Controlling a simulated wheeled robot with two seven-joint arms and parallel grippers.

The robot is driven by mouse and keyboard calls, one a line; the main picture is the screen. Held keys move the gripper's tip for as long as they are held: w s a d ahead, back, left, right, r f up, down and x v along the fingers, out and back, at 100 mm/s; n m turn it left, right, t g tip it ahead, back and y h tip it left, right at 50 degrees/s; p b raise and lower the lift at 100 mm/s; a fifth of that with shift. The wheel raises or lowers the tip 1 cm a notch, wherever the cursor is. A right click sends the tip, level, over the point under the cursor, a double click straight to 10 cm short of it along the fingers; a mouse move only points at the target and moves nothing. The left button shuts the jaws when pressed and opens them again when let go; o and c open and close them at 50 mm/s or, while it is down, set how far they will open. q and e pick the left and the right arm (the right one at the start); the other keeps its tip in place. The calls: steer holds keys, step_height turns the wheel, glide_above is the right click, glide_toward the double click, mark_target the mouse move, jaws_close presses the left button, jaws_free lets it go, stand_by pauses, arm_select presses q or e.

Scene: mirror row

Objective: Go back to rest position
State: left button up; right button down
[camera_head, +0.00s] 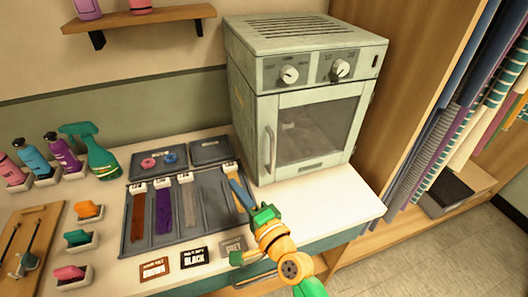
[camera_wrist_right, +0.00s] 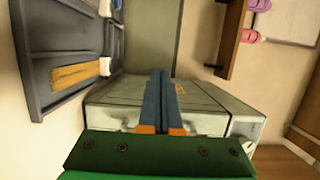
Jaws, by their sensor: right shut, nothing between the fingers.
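My right gripper (camera_head: 233,184) comes in from the lower right in the head view, above the right end of the grey tray (camera_head: 212,200). Its blue fingers are pressed together, with nothing between them. In the right wrist view the shut fingers (camera_wrist_right: 162,75) point toward the pale cabinet appliance (camera_wrist_right: 205,97). A blond hair swatch (camera_wrist_right: 80,75) lies in the tray, apart from the fingers in that view. My left gripper is in neither view.
The appliance (camera_head: 315,130) stands behind the tray, close to my right gripper. Brown (camera_head: 138,215), purple (camera_head: 163,212) and grey (camera_head: 189,205) swatches lie in the tray. Bottles (camera_head: 62,155) stand at left. The counter right of my gripper is clear (camera_head: 335,200).

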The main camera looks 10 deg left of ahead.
steer(key=s+d+f+n+g+h, duration=0.1)
steer(key=s+d+f+n, duration=0.1)
steer(key=d+f, duration=0.1)
steer(key=s+d+f+n+g+h, duration=0.1)
steer(key=d+f+n+g, duration=0.1)
steer(key=d+f, duration=0.1)
steer(key=s+d+f+n+g+h, duration=0.2)
steer(key=d+f+n, duration=0.1)
steer(key=d+f, duration=0.1)
steer(key=shift+s+d+f, duration=0.1)
steer(key=shift+s+f, duration=0.25)
steer(key=shift+f, duration=0.15)
steer(key=s+d+f+n+g+h, duration=0.2)
steer(key=s+d+f+g+h, duration=0.15)
steer(key=s+d, duration=0.45)
steer(key=s+d+f+n+g+h, duration=0.2)
steer(key=s+d+h, duration=0.3)
steer(key=d, duration=0.6)
step_height(320, 180, down, 10)
steer(key=s, duration=0.1)
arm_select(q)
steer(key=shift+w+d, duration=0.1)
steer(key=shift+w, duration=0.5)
arm_select(e)
steer(key=s+d+f+g, duration=0.1)
steer(key=s+f+g, duration=0.1)
steer(key=s+f, duration=1.2)
steer(key=shift+d+f+n, duration=0.25)
steer(key=shift+f+n, duration=0.15)
steer(key=shift+f, duration=0.5)
